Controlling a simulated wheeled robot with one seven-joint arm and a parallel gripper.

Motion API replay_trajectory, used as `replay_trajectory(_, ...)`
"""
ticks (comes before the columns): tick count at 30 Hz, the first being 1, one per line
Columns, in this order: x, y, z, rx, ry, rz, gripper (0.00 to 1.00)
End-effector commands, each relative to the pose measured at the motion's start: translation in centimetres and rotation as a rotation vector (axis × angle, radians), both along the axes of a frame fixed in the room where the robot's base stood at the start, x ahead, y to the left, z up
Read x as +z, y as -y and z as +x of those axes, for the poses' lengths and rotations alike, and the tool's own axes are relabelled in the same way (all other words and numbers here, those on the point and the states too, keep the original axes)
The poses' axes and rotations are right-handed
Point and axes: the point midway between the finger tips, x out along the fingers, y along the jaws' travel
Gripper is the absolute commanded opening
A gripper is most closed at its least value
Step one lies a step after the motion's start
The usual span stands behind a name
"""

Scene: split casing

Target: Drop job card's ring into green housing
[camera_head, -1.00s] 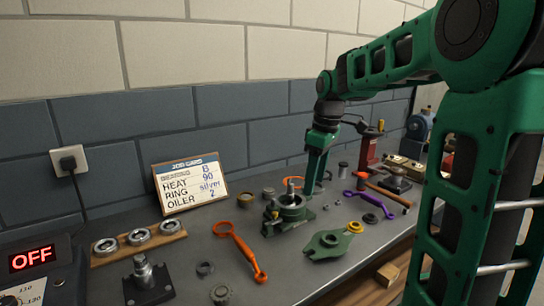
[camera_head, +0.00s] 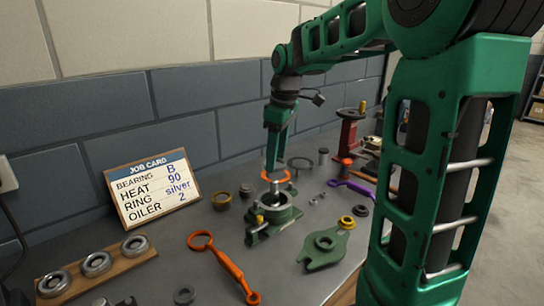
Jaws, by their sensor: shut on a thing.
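The job card (camera_head: 152,187) leans against the wall and reads BEARING B, HEAT 90, RING silver, OILER 2. The green housing (camera_head: 259,233) stands on the bench with a metal shaft (camera_head: 274,189) upright in its middle. My gripper (camera_head: 274,174) points down just above and behind the housing in the picture. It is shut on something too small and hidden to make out. An orange ring shape (camera_head: 284,177) shows around or behind its tips; I cannot tell which. No silver ring can be told for certain.
A flat green cover (camera_head: 322,257) lies right of the housing, with a yellow ring (camera_head: 346,222) by it. An orange spanner (camera_head: 227,265) lies in front. Bearings (camera_head: 96,264) sit on a wooden board at left. A dark ring (camera_head: 300,163) and purple spanner (camera_head: 352,186) lie farther back.

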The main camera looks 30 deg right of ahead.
Motion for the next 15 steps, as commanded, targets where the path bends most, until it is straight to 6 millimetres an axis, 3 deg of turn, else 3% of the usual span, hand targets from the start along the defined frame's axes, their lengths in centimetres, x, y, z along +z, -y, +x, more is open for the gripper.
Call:
replay_trajectory(8, -0.4, -0.3, 0.1, 0.005, 0.000, 0.000, 0.27)
replay_trajectory(15, -2.2, -0.4, 0.0, 0.006, -0.002, 0.000, 0.27)
